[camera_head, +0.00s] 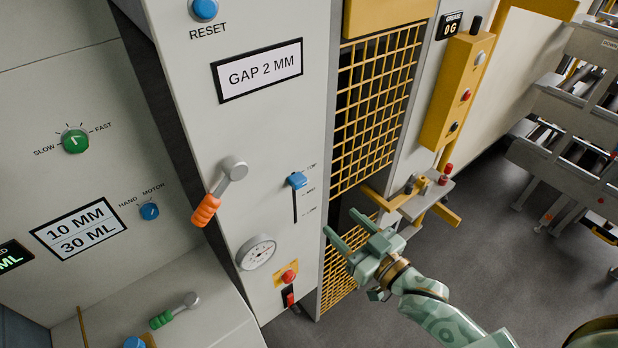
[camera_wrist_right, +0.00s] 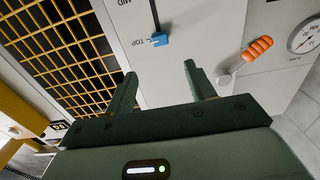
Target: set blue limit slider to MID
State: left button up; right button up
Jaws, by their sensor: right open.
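The blue limit slider (camera_head: 297,180) is a blue knob on a vertical black slot in the pale panel in the head view. It sits at the top of the slot, near the top mark; the lower marks are too small to read there. In the right wrist view the blue slider (camera_wrist_right: 159,40) sits by the TOP label, with MID farther along the slot. My right gripper (camera_head: 340,228) is open and empty, below and right of the slider, apart from it. In the wrist view its fingers (camera_wrist_right: 160,85) point toward the panel, with the slider just beyond them. My left gripper is not in view.
An orange-handled crank (camera_head: 207,208) stands out left of the slider. A round gauge (camera_head: 257,253) and a red button (camera_head: 289,277) are below. A yellow mesh guard (camera_head: 378,105) is to the right, with a yellow control box (camera_head: 459,90) beyond it.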

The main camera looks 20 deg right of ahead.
aim_at(302, 184)
jog(key=p+x, duration=0.1)
jog(key=x, duration=1.2)
jog(key=shift+w+p, duration=0.2)
jog(key=shift+p, duration=0.1)
jog(key=shift+x, duration=0.75)
